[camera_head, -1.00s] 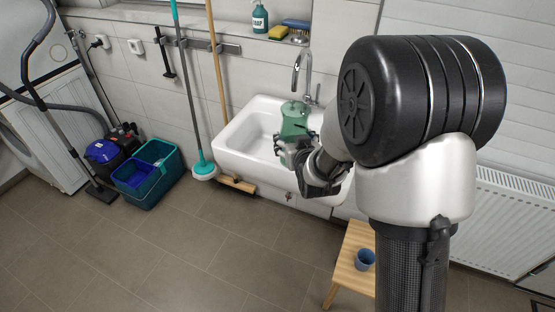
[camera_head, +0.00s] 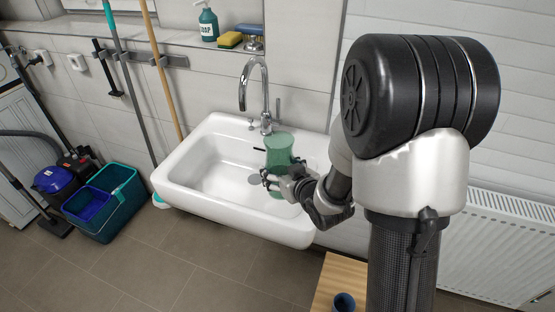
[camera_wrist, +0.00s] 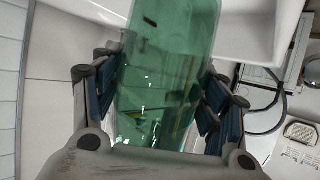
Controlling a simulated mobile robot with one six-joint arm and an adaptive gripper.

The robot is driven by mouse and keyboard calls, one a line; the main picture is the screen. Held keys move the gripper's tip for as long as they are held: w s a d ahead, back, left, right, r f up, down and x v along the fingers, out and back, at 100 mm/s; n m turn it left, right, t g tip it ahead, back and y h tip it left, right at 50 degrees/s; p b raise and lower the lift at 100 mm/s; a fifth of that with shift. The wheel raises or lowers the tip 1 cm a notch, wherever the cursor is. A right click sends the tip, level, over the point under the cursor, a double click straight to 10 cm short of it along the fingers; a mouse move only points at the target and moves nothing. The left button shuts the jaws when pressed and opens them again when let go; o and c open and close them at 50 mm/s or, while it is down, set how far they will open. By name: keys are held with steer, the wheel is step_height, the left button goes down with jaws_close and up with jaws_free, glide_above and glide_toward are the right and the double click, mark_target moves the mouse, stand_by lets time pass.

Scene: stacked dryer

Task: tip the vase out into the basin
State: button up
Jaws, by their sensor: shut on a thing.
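The vase (camera_head: 279,152) is green, see-through glass. My gripper (camera_head: 270,182) is shut on it, with fingers on both sides of its body. In the wrist view the vase (camera_wrist: 165,60) fills the middle between the dark finger pads of my gripper (camera_wrist: 160,95). The vase looks close to upright in the head view. The basin (camera_head: 185,172) is a white wall sink. The vase is over its right part, in front of the tap; its exact height above the basin is hard to tell. I cannot make out any contents in the vase.
A chrome tap (camera_head: 257,90) arches over the basin just behind the vase. A soap bottle (camera_head: 208,22), a sponge (camera_head: 230,40) and a brush (camera_head: 251,36) sit on the ledge. A blue cup (camera_head: 344,302) stands on a wooden stool (camera_head: 335,275) below.

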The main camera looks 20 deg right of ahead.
steer(key=shift+s+d+r+g, duration=0.2)
steer(key=shift+s+r+g, duration=0.2)
steer(key=shift+s+g, duration=0.1)
steer(key=s+g, duration=0.1)
steer(key=s+d+n+g+h, duration=0.1)
steer(key=shift+d+r+g+p, duration=0.15)
steer(key=shift+r+g+p, duration=0.2)
steer(key=shift+g, duration=0.05)
steer(key=shift+s+d+f+g+h+b, duration=0.15)
steer(key=shift+g+h+b, duration=0.2)
steer(key=shift+h, duration=0.15)
steer(key=shift+s+d+f+n+g+h+p, duration=0.1)
steer(key=shift+f+n+g+h+p, duration=0.3)
steer(key=shift+g+h+p, duration=1.35)
steer(key=shift+s+a+f+n+g+h+p, duration=0.15)
steer(key=shift+n+g+h+p, duration=0.5)
steer(key=shift+g+p, duration=2)
steer(key=shift+d+f+n+g+h+p, duration=0.15)
steer(key=shift+f+n+g+h+p, duration=0.25)
steer(key=shift+g+h+p, duration=1.7)
steer(key=shift+t+y+p, duration=0.35)
steer(key=shift+y+p, duration=0.2)
steer(key=shift+y, duration=0.25)
